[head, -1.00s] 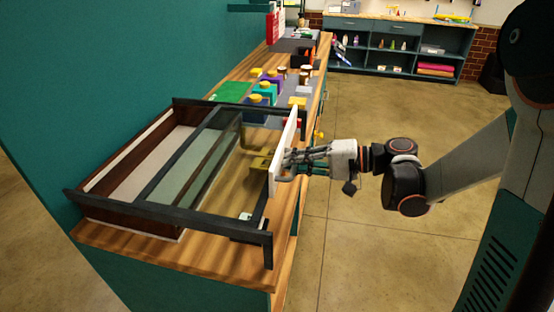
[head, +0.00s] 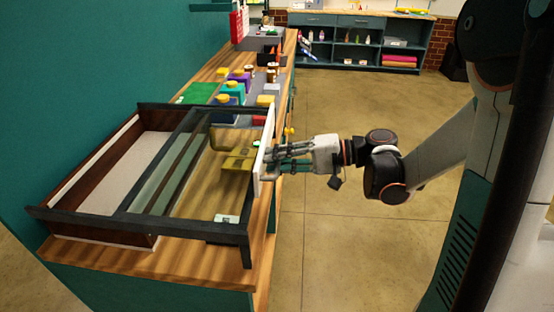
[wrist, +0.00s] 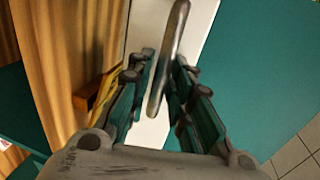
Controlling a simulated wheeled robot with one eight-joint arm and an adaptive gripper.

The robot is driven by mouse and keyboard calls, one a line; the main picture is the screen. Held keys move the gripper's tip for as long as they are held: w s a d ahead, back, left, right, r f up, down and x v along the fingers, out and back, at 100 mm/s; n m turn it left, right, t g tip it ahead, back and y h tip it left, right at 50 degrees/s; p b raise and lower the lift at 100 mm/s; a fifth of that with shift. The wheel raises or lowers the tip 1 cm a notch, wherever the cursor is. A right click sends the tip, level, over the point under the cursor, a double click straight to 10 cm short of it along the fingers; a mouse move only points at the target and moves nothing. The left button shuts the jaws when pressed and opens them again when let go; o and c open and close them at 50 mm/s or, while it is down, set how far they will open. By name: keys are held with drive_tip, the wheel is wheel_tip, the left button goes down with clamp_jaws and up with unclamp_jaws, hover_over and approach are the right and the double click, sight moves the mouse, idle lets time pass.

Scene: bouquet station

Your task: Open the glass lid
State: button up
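The glass lid (head: 150,185) is a dark-barred clear pane lying across dark rails over a brown box with a pale floor. Its white front panel (head: 268,135) stands at the right edge of the counter. My gripper (head: 273,160) is at that panel, reaching in from the right. In the wrist view, the metal handle (wrist: 170,60) passes aslant between my fingers, which are close together around it with the white panel behind. The exact contact is partly hidden. The lid is partly slid out, and the left part of the box lies uncovered.
The wooden counter (head: 130,258) holds colored blocks and bottles (head: 228,92) beyond the box. A yellow-brown block (head: 238,160) shows beneath the frame. A teal wall (head: 90,60) rises on the left. The floor (head: 350,230) right of the counter is open. A teal shelf (head: 370,42) stands far back.

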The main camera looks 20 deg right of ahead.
drive_tip(key=shift+d, duration=0.1)
drive_tip(key=v, duration=1.2)
